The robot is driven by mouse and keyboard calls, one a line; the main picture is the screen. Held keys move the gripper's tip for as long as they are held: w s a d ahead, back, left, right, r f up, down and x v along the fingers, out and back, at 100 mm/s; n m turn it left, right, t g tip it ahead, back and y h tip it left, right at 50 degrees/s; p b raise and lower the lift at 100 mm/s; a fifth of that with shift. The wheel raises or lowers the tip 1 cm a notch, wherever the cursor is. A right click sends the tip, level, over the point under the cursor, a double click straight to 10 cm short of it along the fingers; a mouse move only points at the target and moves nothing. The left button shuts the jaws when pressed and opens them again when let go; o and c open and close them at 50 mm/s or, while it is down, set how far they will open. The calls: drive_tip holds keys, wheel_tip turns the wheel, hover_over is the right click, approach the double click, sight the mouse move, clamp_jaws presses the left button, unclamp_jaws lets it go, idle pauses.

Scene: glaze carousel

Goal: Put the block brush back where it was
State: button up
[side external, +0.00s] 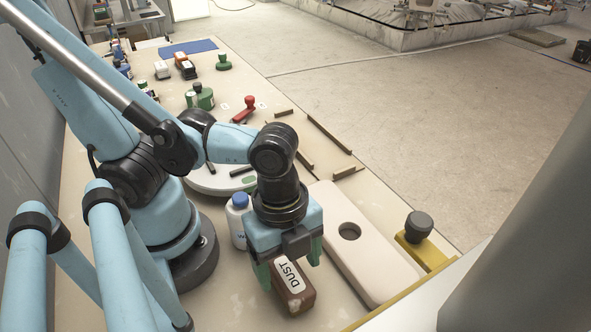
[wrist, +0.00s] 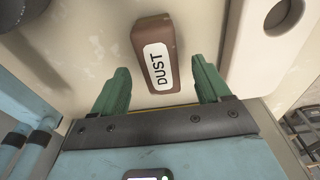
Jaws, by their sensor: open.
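The block brush (side external: 297,301) is a brown block with a white label reading DUST. It appears to lie on the bench top beneath my gripper (side external: 289,264). In the wrist view the brush (wrist: 166,84) shows just beyond the fingertips, in line with the gap between them. My gripper (wrist: 158,74) is open, with one green finger on each side of that gap and no visible contact with the brush. The brush's underside and bristles are hidden.
A pale board with a round hole (side external: 377,257) lies just right of the brush. A white bottle with a blue cap (side external: 238,222) stands close on the left. Behind are a white turntable (side external: 206,182), a red-handled tool (side external: 243,110) and low brown strips (side external: 330,136).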

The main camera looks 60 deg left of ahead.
sight(285, 267)
drive_tip(key=shift+a+r, duration=0.5)
drive_tip(key=shift+r, duration=3.45)
drive_tip(key=w+a+r+n+t+y, duration=0.1)
drive_tip(key=w+a+n+t, duration=0.6)
drive_tip(key=w+a+n, duration=0.7)
drive_tip(key=n, duration=0.4)
